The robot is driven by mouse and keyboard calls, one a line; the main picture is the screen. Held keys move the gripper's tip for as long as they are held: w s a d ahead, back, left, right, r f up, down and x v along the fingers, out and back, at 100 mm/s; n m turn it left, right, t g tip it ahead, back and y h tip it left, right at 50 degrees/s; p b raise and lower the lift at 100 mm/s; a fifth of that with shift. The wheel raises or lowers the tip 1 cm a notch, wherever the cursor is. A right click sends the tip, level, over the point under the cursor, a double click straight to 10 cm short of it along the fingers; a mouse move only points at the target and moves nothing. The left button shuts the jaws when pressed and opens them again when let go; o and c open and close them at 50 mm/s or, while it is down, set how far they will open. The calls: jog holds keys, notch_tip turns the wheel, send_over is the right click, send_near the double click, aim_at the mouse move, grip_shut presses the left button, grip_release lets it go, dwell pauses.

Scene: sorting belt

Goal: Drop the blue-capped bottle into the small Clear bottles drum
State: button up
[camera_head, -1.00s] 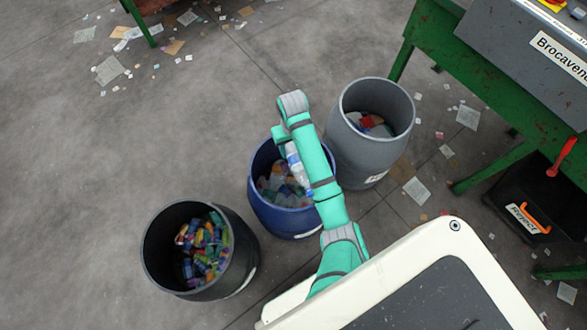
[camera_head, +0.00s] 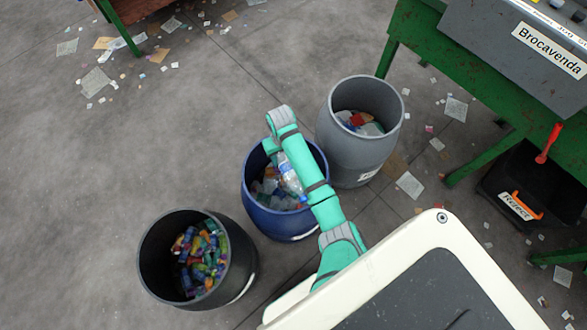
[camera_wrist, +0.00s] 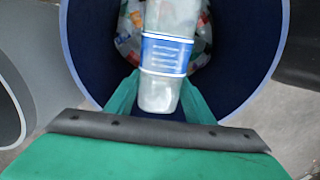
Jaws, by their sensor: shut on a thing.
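My gripper (camera_wrist: 160,100) is shut on a clear bottle (camera_wrist: 166,65) with a blue label, its two green fingers on either side. In the head view the bottle (camera_head: 290,176) hangs tilted beside my arm, over the mouth of the blue drum (camera_head: 251,198). The wrist view looks down into that dark blue drum (camera_wrist: 262,60), with the bottle above the opening. Pale, mostly clear bottles lie inside it. The drum's white label is too small to read.
A larger grey drum (camera_head: 350,150) stands behind right, and a black drum (camera_head: 152,275) with coloured bottles stands front left. A green table (camera_head: 470,75) and a black Reject bin (camera_head: 508,190) are at the right. Scraps litter the floor; the left floor is mostly clear.

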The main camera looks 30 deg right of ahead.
jog(key=o, duration=1.1)
jog(key=shift+d, duration=0.1)
notch_tip(320, 180, up, 11)
jog(key=shift+f, duration=0.1)
